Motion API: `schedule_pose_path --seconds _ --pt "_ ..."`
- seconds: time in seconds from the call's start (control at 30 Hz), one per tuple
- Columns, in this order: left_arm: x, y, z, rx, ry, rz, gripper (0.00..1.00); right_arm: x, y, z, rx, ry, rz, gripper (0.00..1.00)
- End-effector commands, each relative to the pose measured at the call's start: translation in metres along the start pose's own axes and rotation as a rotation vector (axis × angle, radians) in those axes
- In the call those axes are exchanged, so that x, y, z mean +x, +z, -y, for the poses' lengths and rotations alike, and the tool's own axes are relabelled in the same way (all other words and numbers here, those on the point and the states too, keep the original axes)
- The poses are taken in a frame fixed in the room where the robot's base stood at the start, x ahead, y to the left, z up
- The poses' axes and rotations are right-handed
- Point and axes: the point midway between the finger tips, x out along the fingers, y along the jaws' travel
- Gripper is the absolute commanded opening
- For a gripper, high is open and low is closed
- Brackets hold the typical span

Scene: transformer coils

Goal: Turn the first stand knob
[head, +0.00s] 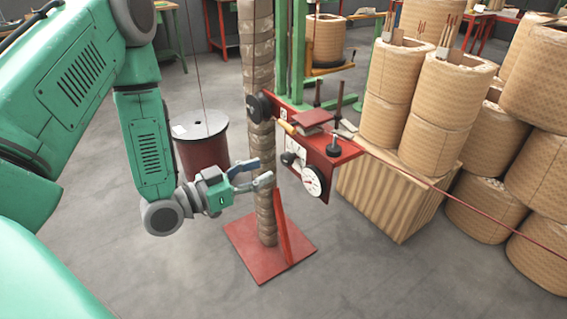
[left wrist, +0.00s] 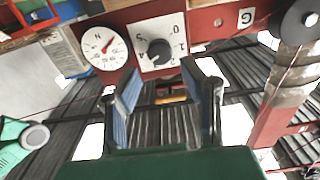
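The red stand (head: 340,153) carries a dark knob (head: 288,158) on a white plate. In the left wrist view, this knob (left wrist: 160,52) sits on a numbered white scale, just beyond my fingertips. A round white gauge with a red needle (head: 312,181) is beside the knob and also shows in the left wrist view (left wrist: 105,48). My left gripper (head: 265,171) is open and empty, a little left of the knob in the head view. Its two blue-grey fingers (left wrist: 165,80) are apart, with a gap between them and the knob. My right gripper is not in view.
A black disc (head: 258,107) is on the stand's left side, near a wrapped column (head: 258,60). A dark red spool (head: 203,150) stands behind my left arm. Wound coils (head: 435,105) and a wooden block (head: 390,195) are at right. The front floor is clear.

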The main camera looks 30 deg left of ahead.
Motion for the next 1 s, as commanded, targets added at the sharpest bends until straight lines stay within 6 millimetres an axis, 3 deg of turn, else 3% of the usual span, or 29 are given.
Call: schedule_pose_path --seconds 0.1,0.33,0.77,0.87,0.9,1.0 --pt "0.026 0.001 0.0 0.002 0.002 -0.004 0.36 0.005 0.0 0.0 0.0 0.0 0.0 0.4" --pt "0.059 0.001 0.0 0.0 0.001 -0.002 0.36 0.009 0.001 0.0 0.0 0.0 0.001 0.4" --pt "0.069 0.0 0.001 -0.002 -0.001 -0.001 0.36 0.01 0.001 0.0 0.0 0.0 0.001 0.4" --pt "0.069 0.0 0.001 -0.002 -0.001 -0.001 0.05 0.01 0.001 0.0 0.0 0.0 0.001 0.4" --pt "0.069 0.0 0.001 -0.002 -0.001 -0.001 0.0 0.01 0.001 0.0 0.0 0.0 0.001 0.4" --pt "0.069 0.0 0.001 0.001 -0.002 -0.001 0.0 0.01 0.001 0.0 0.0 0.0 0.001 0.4"
